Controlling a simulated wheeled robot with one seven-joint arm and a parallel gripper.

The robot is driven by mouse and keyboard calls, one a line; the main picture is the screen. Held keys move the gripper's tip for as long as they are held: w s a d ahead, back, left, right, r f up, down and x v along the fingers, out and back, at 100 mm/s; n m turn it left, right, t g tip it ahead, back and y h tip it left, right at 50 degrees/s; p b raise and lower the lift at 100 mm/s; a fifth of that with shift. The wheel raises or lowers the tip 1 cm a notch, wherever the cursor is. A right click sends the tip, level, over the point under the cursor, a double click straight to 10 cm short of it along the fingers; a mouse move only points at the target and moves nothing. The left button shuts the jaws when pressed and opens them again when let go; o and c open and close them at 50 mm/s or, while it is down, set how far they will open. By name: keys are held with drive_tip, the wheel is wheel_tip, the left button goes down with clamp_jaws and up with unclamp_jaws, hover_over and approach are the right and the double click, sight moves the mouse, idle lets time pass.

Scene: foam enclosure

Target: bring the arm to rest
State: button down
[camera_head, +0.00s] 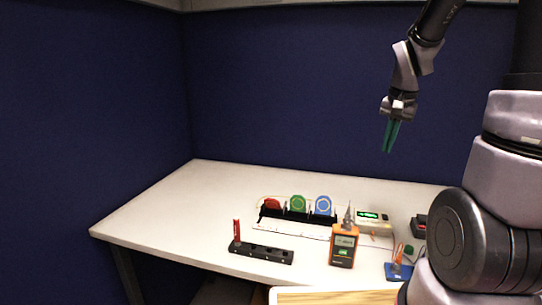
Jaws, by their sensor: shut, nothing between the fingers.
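My gripper (390,137) is at the upper right, with its green fingers pointing down. It is shut with nothing between the fingers. It hangs in the air in front of the blue back wall, well above the white table (160,213) and touching nothing. My arm reaches down to it from the top right edge of the picture.
On the table stand a rack (283,215) with red, green and blue discs, a black block (262,253) with a red upright piece, an orange meter (343,246), a device with a green display (372,216) and a blue holder (398,271). The table's left part is clear.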

drive_tip(key=s+a+r+n+t+y, duration=0.1)
drive_tip(key=s+a+r+t, duration=0.1)
drive_tip(key=s+a+r, duration=0.2)
drive_tip(key=s+a+r+n+t+y, duration=0.1)
drive_tip(key=s+a+r, duration=0.3)
drive_tip(key=s+r, duration=0.6)
drive_tip(key=shift+s+n+t, duration=0.6)
drive_tip(key=shift+s+t, duration=0.1)
drive_tip(key=shift+s, duration=0.05)
drive_tip(key=w+d+f+g+h, duration=0.1)
drive_tip(key=w+d+f+g, duration=0.4)
drive_tip(key=w+f, duration=0.55)
drive_tip(key=w+d+f+g, duration=0.1)
drive_tip(key=w+d+f, duration=0.3)
drive_tip(key=f, duration=0.2)
drive_tip(key=w+d+f+n+g+h, duration=0.1)
drive_tip(key=w+d+f, duration=0.2)
drive_tip(key=f, duration=0.4)
drive_tip(key=shift+w+d, duration=0.35)
